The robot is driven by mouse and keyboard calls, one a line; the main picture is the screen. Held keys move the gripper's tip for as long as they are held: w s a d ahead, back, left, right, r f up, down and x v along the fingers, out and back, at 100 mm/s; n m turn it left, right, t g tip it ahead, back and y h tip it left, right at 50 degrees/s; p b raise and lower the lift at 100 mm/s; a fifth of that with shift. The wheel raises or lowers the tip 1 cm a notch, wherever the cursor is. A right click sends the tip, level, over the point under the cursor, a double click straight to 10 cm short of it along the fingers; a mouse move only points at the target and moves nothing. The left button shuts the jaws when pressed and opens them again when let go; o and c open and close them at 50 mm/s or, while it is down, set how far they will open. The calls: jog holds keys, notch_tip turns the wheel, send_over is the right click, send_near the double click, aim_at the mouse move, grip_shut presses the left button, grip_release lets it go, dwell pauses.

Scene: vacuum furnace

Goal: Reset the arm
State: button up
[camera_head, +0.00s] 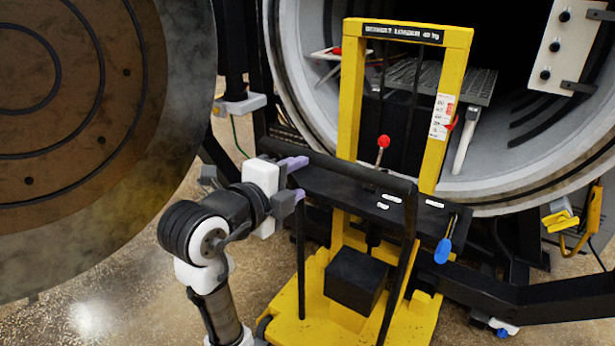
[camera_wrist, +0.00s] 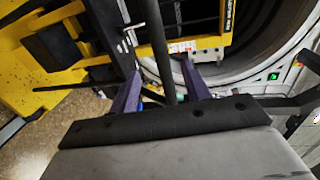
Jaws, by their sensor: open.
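My gripper (camera_head: 298,179) is open, with its two purple-grey fingers apart. It is at the left end of the black push handle (camera_head: 350,170) of the yellow loader (camera_head: 350,110). In the wrist view my gripper (camera_wrist: 160,78) has one finger on each side of the black handle bar (camera_wrist: 158,45). The bar appears to pass between the fingers without being clamped. Whether either finger touches it I cannot tell. My arm reaches up from the bottom of the head view, bent at the wrist.
The round furnace opening (camera_head: 300,60) is behind the loader, with a grey grate (camera_head: 430,80) inside. The large round door (camera_head: 70,130) stands open at left. A red-knobbed lever (camera_head: 383,142) and blue-handled tool (camera_head: 443,250) are by the handle. Bare floor (camera_head: 110,290) lies at lower left.

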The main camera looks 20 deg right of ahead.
jog(key=shift+s+a, duration=0.15)
jog(key=shift+a, duration=0.05)
